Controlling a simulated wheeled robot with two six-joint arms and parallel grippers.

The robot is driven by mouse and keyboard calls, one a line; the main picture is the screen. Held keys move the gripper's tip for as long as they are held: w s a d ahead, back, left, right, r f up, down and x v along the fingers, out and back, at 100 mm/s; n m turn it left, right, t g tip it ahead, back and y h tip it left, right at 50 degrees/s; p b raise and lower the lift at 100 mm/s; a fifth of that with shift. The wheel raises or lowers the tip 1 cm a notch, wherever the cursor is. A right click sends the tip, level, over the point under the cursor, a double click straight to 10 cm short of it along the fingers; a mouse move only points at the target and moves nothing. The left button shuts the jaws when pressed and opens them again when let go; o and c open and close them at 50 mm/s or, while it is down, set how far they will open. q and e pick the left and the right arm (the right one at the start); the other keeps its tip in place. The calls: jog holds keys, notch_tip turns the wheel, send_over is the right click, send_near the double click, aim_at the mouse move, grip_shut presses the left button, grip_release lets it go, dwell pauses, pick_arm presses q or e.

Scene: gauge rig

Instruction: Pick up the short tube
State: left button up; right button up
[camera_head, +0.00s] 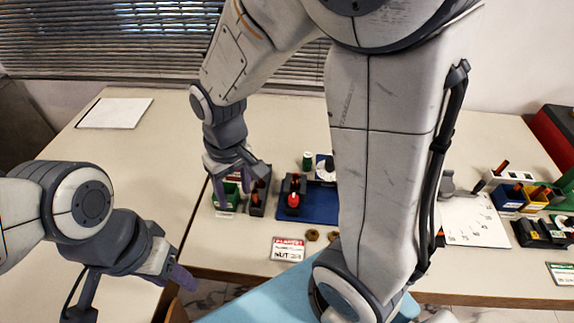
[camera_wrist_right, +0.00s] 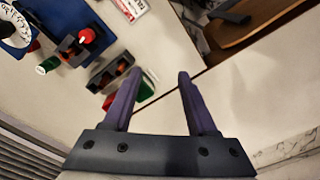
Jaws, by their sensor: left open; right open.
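I cannot tell for certain which piece is the short tube. Red pieces (camera_wrist_right: 110,77) lie in a narrow dark bin (camera_head: 256,207), and a green bin (camera_head: 228,203) stands beside it, partly hidden by my right gripper. A red-topped piece (camera_head: 293,199) stands in a dark holder, also seen in the right wrist view (camera_wrist_right: 87,36). A green cylinder (camera_head: 307,160) stands behind the holder. My right gripper (camera_wrist_right: 160,75) is open and empty, above and beside the bins. My left gripper (camera_head: 176,275) is open and empty at the lower left, away from the bins.
More bins (camera_head: 508,196) and a white scale sheet (camera_head: 474,221) lie at right. The left table is mostly clear.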

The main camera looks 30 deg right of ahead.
jog(key=w+d+f+m+p, duration=0.2)
jog(key=w+d+m+p, duration=0.15)
jog(key=w+d, duration=0.5)
jog(key=m+p, duration=0.2)
jog(key=m, duration=0.1)
send_over(296, 176)
jog(key=shift+h, duration=0.3)
jog(key=f, duration=0.9)
jog(key=shift+d, duration=0.2)
jog(key=f+p, duration=0.2)
jog(key=f, duration=0.3)
jog(key=shift+a, duration=0.2)
jog(key=shift+f, duration=0.4)
pick_arm(q)
notch_tip(296, 176, up, 9)
pick_arm(e)
grip_shut()
